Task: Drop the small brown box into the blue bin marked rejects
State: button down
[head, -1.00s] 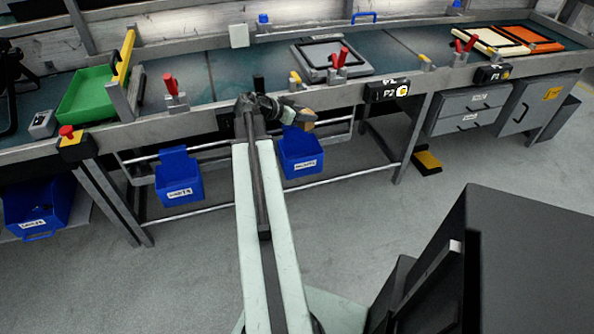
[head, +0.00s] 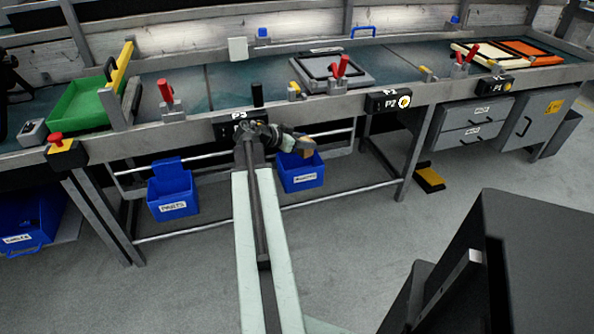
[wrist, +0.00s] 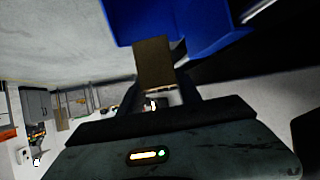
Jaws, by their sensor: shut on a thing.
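The small brown box (head: 306,146) is held in my gripper (head: 298,143) in the head view, in front of the table's front edge. The blue bin with a label too blurred to read surely (head: 302,178) hangs under the table, right of my arm. The box overlaps the bin's top edge in the picture; whether it is inside the rim cannot be told. In the wrist view the box (wrist: 153,62) stands out between my gripper's two dark fingers (wrist: 158,90). The blue bin (wrist: 215,22) fills the top behind it.
A similar blue bin marked parts (head: 172,190) hangs to the left, and another blue bin (head: 35,222) at far left. A table leg (head: 413,150) and a rail (head: 335,193) are near. The work table (head: 190,92) carries a green tray (head: 80,108) and red-handled clamps. The floor in front is clear.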

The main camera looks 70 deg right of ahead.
jog(key=c, duration=0.7)
grip_release()
jog(key=shift+c, duration=0.2)
jog(key=p+v, duration=0.3)
jog(key=v, duration=0.5)
jog(key=shift+p, duration=0.4)
